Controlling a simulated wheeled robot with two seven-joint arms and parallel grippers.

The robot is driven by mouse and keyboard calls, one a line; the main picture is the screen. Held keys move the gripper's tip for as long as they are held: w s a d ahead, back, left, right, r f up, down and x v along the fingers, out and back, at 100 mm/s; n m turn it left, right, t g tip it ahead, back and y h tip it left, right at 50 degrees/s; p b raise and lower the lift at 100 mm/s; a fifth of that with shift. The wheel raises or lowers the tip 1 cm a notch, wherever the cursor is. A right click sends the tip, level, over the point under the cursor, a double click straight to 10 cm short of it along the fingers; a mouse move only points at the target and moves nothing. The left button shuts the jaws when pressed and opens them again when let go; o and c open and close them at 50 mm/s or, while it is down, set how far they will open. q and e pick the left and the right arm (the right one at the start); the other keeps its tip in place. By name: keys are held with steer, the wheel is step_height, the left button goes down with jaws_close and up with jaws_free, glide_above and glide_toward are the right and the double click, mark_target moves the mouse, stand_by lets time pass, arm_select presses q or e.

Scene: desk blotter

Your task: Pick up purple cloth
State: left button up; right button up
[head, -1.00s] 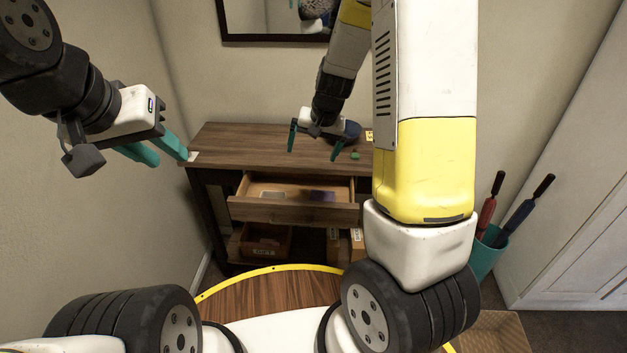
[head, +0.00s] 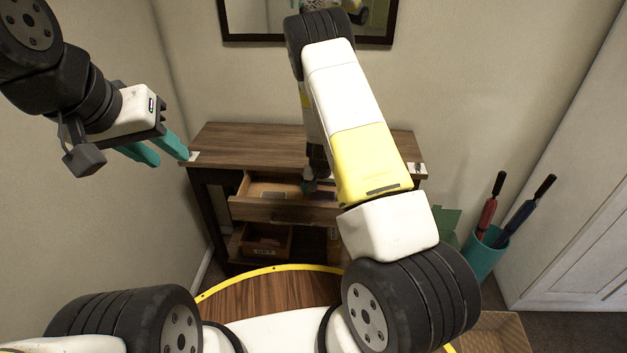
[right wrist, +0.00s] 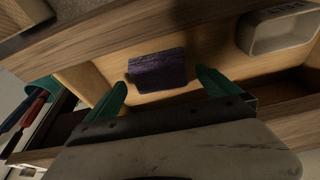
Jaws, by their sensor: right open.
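The purple cloth (right wrist: 158,70) lies folded flat in the open drawer (head: 270,208) of the wooden desk. In the right wrist view it sits between and beyond the fingertips of my right gripper (right wrist: 161,84), which is open and empty. In the head view the right gripper (head: 309,186) is over the drawer and mostly hidden behind my right arm; only a sliver of the cloth (head: 322,196) shows there. My left gripper (head: 163,152) is raised to the left of the desk, its teal fingers apart and nothing between them.
A pale labelled tray (right wrist: 278,32) lies in the drawer beside the cloth. The desk top (head: 235,145) is above the drawer. A lower box (head: 265,243) stands under it. A teal bin (head: 485,252) with umbrellas stands right of the desk, and a mirror (head: 375,25) hangs behind.

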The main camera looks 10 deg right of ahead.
mark_target(323, 196)
steer(key=shift+x, duration=0.8)
steer(key=c, duration=1.3)
steer(key=shift+o, duration=0.2)
step_height(323, 196, up, 18)
